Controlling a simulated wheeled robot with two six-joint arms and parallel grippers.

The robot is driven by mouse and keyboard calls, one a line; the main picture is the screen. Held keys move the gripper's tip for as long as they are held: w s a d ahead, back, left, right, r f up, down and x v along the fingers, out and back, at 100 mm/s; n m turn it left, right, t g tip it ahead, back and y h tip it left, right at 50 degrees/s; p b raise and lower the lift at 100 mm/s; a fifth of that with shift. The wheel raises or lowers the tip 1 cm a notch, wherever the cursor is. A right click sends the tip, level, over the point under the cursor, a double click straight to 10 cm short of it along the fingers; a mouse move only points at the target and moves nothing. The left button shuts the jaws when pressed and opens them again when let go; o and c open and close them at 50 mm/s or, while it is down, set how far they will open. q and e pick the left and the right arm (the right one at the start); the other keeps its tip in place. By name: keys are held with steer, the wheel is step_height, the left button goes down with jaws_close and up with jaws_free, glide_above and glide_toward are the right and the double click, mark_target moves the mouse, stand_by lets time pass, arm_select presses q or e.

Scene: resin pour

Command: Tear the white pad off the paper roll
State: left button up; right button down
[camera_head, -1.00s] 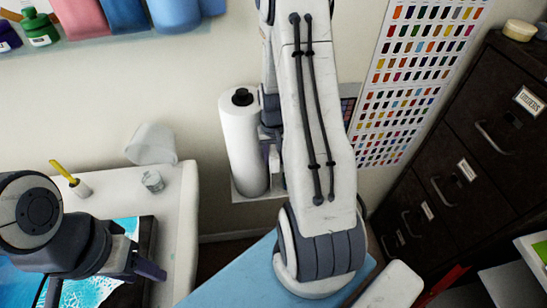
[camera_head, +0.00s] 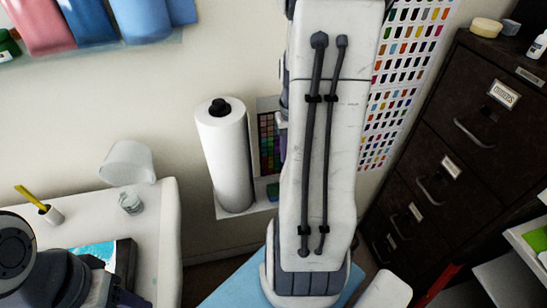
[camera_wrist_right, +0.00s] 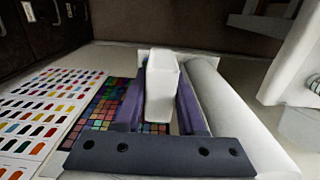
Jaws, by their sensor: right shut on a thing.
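The white paper roll (camera_head: 228,160) stands upright on a small white wall shelf, with a dark knob on top. It also lies along the right side of the right wrist view (camera_wrist_right: 232,110). The white pad (camera_wrist_right: 162,88) is a small pale block between the purple fingers of my right gripper (camera_wrist_right: 163,72), which is shut on it. The pad shows beside the roll, with a finger between them. In the head view my right arm hides the pad and most of that gripper. My left gripper (camera_head: 128,298) is at the lower left, partly cut off.
A color checker card (camera_head: 267,138) and a swatch chart (camera_head: 405,75) are on the wall. A white table (camera_head: 166,215) holds a cup and a brush pot. A dark filing cabinet (camera_head: 465,120) stands at the right.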

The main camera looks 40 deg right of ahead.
steer(key=shift+s+d+r, duration=0.15)
steer(key=shift+s+r, duration=0.15)
steer(key=shift+s, duration=0.15)
steer(key=shift+s+r, duration=0.25)
steer(key=shift+s, duration=0.25)
steer(key=shift+s+a+r+p, duration=0.25)
steer(key=shift+s+a, duration=0.25)
steer(key=shift+s, duration=0.25)
steer(key=shift+s+a+r+p, duration=0.2)
steer(key=shift+s+a+p, duration=0.25)
steer(key=shift+s, duration=0.3)
steer(key=shift+s+a+r+p, duration=0.25)
steer(key=shift+s+a, duration=0.25)
steer(key=shift+s, duration=0.25)
steer(key=shift+f, duration=0.1)
step_height(320, 180, up, 4)
steer(key=p, duration=0.4)
